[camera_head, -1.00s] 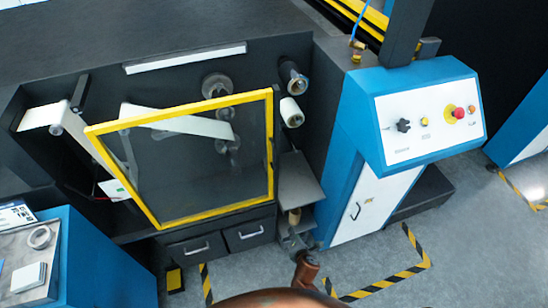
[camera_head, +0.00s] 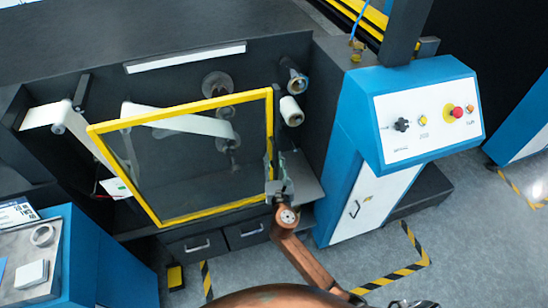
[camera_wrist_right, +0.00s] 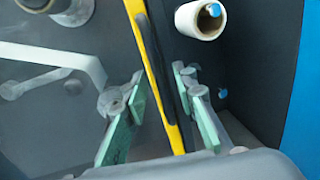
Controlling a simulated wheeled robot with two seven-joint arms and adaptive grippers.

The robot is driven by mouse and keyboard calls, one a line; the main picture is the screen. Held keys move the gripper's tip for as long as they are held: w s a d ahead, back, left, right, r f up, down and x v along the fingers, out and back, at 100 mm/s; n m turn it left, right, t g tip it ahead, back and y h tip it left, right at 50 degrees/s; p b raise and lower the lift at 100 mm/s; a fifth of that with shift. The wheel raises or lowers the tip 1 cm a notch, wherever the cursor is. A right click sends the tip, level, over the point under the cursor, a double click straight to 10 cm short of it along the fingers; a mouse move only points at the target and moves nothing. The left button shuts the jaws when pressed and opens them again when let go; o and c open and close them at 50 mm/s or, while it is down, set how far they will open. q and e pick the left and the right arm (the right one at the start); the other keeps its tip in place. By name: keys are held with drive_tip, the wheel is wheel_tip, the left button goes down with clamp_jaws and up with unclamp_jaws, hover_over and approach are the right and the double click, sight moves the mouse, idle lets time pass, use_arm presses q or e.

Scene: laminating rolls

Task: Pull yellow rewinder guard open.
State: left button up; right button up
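The yellow rewinder guard (camera_head: 180,109) is a yellow-framed clear panel in front of the dark machine bay. It also shows in the right wrist view as a yellow edge strip (camera_wrist_right: 173,135) with a dark handle (camera_wrist_right: 168,80) along it. My right gripper (camera_head: 277,168) is at the guard's lower right edge. In the right wrist view, the right gripper (camera_wrist_right: 165,112) is open, with one finger on each side of the yellow edge and handle. Gaps show between the fingers and the edge. My left gripper is not in view.
Rollers (camera_head: 290,110) stick out just right of the guard. A blue cabinet with a control panel (camera_head: 425,120) stands further right. Two drawers (camera_head: 245,235) are below the guard. A blue side table (camera_head: 85,265) is at lower left.

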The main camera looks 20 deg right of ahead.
drive_tip(key=shift+w+d, duration=0.1)
drive_tip(key=shift+w, duration=0.65)
drive_tip(key=shift+c, duration=0.6)
clamp_jaws()
